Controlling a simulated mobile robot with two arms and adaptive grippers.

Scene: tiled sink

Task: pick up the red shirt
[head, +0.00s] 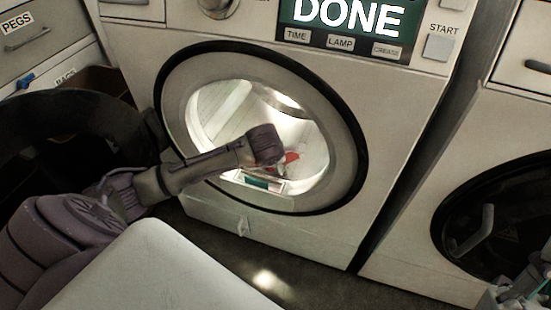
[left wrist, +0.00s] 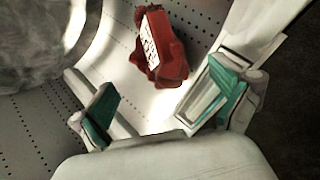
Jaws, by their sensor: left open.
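The red shirt (left wrist: 172,62) is a small crumpled red bundle with a white lettered patch. It lies on the perforated drum wall (left wrist: 200,22) inside the lit washing machine. In the head view only a bit of the red shirt (head: 291,157) shows past my left wrist. My left arm reaches through the round door opening. My left gripper (left wrist: 157,104) is open and empty, its teal-padded fingers spread, with the shirt ahead of them and apart from them. The left gripper (head: 264,183) also shows at the lower drum opening. Part of my right gripper (head: 518,290) shows at the bottom right corner.
The opened dark door (head: 75,130) stands at the left. A display (head: 348,20) reads DONE. A second machine with a shut dark door (head: 490,220) stands at the right. Drawers (head: 45,40) are at the upper left.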

